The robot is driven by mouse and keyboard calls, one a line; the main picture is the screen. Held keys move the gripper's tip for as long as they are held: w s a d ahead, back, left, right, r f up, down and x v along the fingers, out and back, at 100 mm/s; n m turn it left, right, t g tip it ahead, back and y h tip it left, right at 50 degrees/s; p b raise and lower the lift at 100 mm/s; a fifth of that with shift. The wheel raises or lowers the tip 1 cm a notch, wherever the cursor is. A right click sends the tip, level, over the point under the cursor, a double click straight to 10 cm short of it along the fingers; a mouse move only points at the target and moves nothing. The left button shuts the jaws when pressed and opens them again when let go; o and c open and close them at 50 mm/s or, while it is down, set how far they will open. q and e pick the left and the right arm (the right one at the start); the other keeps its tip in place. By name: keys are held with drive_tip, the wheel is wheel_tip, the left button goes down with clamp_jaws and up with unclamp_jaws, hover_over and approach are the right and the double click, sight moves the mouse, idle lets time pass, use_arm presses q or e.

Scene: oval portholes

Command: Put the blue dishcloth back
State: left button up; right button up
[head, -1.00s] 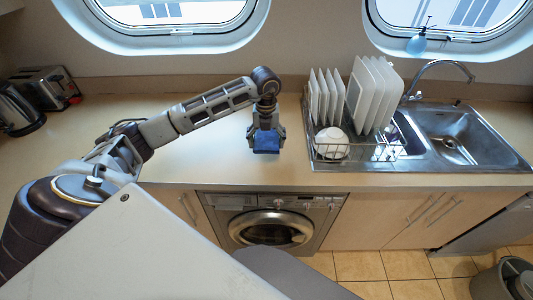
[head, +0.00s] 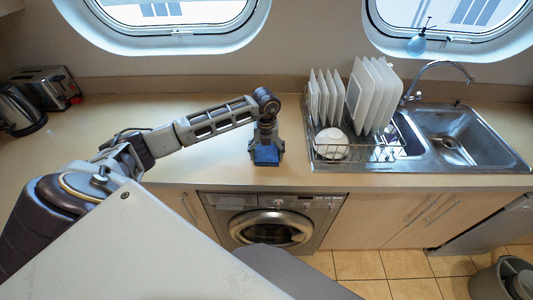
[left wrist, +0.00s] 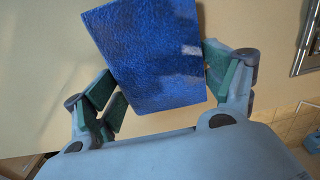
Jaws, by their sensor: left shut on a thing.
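The blue dishcloth (head: 267,156) is a small folded block in my left gripper (head: 266,148), over the beige counter left of the dish rack. In the left wrist view the dishcloth (left wrist: 150,45) fills the space between the green-padded fingers of my left gripper (left wrist: 163,88), which are shut on its sides. The gripper points down. Whether the cloth touches the counter I cannot tell. My right gripper is not in view.
A wire dish rack (head: 350,153) with plates and a white bowl (head: 331,143) stands right of the gripper, beside the steel sink (head: 462,137). A toaster (head: 47,86) and kettle (head: 20,108) stand far left. The counter (head: 205,160) between is clear.

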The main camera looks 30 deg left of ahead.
sight(266, 153)
use_arm(q)
drive_tip(key=shift+f, duration=0.4)
drive_tip(key=shift+f, duration=0.1)
drive_tip(key=o, duration=1)
drive_tip(key=shift+o, duration=0.2)
wheel_tip(266, 153, up, 12)
drive_tip(key=b, duration=0.2)
drive_tip(key=shift+a, duration=0.1)
idle(0.7)
